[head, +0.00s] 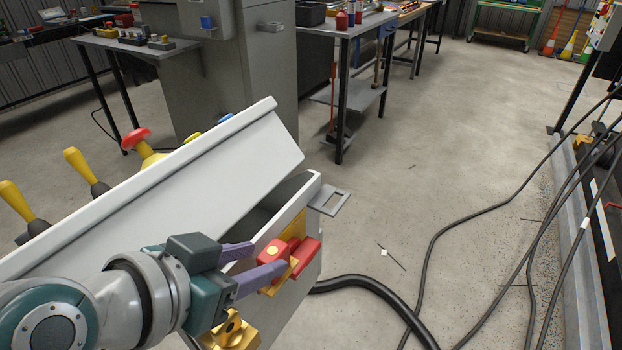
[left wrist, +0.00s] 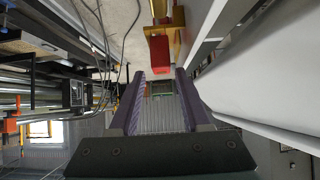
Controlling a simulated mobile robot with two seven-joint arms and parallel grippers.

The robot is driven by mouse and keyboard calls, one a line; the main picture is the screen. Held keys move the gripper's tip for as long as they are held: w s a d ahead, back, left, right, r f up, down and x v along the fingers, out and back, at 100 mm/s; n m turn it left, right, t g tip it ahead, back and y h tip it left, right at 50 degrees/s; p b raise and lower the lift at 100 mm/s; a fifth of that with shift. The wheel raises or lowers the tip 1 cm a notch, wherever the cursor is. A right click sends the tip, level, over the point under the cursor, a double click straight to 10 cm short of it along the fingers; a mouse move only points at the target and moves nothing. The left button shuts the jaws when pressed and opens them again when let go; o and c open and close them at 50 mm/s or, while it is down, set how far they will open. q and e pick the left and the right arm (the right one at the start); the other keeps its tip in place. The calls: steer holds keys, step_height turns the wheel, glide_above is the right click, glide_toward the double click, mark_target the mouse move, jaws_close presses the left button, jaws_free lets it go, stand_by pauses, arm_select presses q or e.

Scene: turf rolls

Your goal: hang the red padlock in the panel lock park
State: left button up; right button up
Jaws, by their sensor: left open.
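A red block-shaped body with a yellow dot, which looks like the red padlock (head: 270,250), is at the yellow bracket on the end of the white panel cabinet. Another red piece (head: 307,258) sits beside it. The yellow bracket (head: 298,226) looks like the panel lock park. I cannot tell whether the padlock's shackle is in it. My left gripper (head: 270,256) is open, its purple fingers on either side of the red body in the head view. In the left wrist view a red block (left wrist: 160,52) shows just ahead of the fingertips; contact is unclear. My right gripper is not in view.
The white cabinet (head: 170,190) with a sloping top carries yellow-handled levers and a red knob (head: 135,138). A yellow fitting (head: 232,330) is below my gripper. A grey plate (head: 329,200) sticks out at the cabinet's corner. Black cables (head: 430,262) cross the open floor.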

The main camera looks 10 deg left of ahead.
mark_target(270, 253)
arm_select(q)
steer(key=b+x, duration=0.1)
steer(key=x, duration=0.3)
steer(key=shift+w+f, duration=0.15)
steer(key=shift+w, duration=0.15)
jaws_close()
